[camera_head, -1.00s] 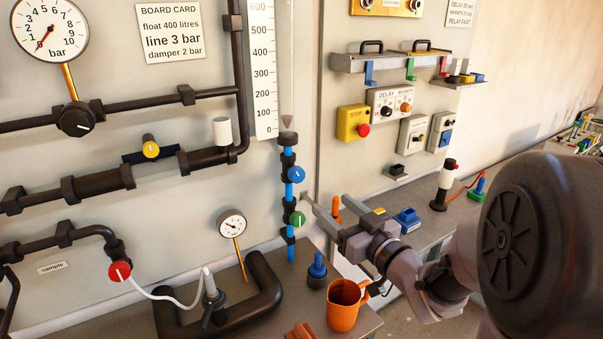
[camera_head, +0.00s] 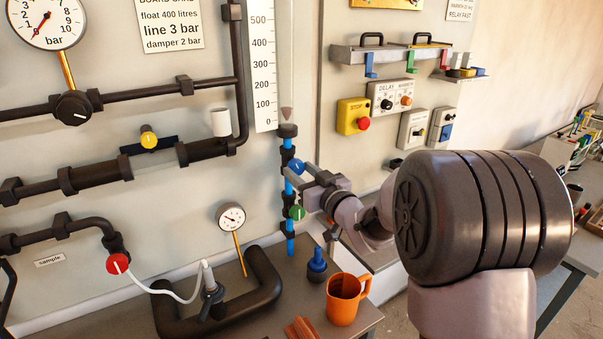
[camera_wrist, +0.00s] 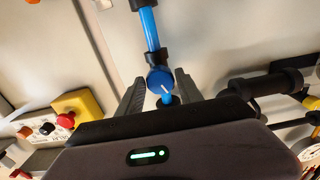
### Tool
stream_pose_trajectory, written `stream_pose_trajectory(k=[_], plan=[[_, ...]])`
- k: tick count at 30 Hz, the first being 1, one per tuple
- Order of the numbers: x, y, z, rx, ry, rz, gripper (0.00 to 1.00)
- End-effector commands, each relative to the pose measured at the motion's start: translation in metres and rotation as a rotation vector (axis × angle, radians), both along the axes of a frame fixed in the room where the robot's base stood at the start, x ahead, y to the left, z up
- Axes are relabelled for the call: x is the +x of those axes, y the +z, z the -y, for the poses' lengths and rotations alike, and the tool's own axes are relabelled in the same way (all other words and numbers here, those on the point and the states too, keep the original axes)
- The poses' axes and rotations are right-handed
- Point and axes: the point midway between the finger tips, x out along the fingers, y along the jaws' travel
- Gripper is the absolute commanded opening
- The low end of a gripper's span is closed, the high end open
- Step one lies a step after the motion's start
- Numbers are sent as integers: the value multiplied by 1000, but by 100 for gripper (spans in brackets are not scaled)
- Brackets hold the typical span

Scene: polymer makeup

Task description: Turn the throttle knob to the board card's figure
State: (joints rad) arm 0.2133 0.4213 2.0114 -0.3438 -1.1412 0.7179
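The board card (camera_head: 170,25) reads float 400 litres, line 3 bar, damper 2 bar. A blue knob (camera_head: 295,166) with a white mark sits on the blue vertical pipe under the litre scale (camera_head: 262,70); no label names it as the throttle. My gripper (camera_head: 301,179) is at this knob. In the wrist view the blue knob (camera_wrist: 159,80) shows between the two fingers of my gripper (camera_wrist: 160,84), which stand apart with a gap on each side. The cone float (camera_head: 287,113) sits low, near the scale's bottom end.
A green knob (camera_head: 297,212) is below on the same pipe. A black knob (camera_head: 73,108) sits under the large bar gauge (camera_head: 46,20), whose needle points low. A yellow knob (camera_head: 149,140), red knob (camera_head: 117,264) and small gauge (camera_head: 231,217) are left. An orange mug (camera_head: 343,300) stands on the bench.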

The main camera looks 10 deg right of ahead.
Motion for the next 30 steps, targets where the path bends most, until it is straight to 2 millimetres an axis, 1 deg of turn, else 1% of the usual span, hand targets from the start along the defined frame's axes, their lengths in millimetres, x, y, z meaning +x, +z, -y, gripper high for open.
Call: stream_pose_trajectory(k=[1,3,6,11,17,23,30], plan=[[0,0,0,0,0,0,31],[0,0,0,0,0,0,17],[0,0,0,0,0,0,0],[0,-1,0,-7,0,2,0],[0,-3,1,-65,-1,21,0],[0,-5,1,-202,0,68,0],[0,-5,1,-417,-1,137,0]])
